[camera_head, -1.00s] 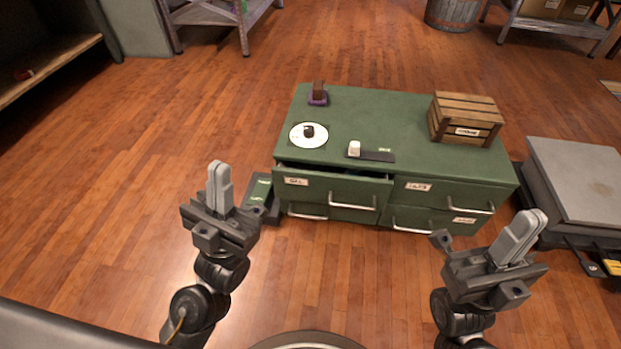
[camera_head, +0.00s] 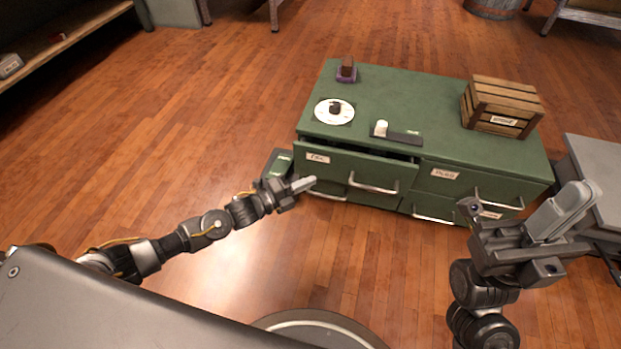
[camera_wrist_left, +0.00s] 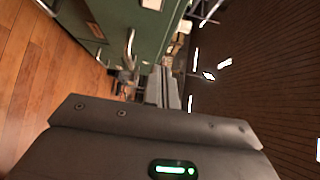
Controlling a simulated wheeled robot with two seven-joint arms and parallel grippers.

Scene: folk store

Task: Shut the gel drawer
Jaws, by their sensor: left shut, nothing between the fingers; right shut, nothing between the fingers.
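The green cabinet (camera_head: 390,95) has a top-left drawer (camera_head: 342,166) with a small label that seems to read GEL, and it stands partly pulled out, with a dark gap behind its front. Its metal handle (camera_head: 373,188) is low on the front. My left gripper (camera_head: 303,185) is shut and empty, just in front of the drawer's lower left part; I cannot tell whether it touches. In the left wrist view its fingers (camera_wrist_left: 165,88) point towards the green front and a handle (camera_wrist_left: 130,47). My right gripper (camera_head: 566,212) is shut and empty, at the right, away from the drawer.
On the cabinet top are a wooden crate (camera_head: 500,103), a white disc (camera_head: 332,118), a dark tray with a white piece (camera_head: 381,128) and a purple-based item (camera_head: 346,75). A grey platform (camera_head: 597,165) stands at the right. Floor at the left is clear.

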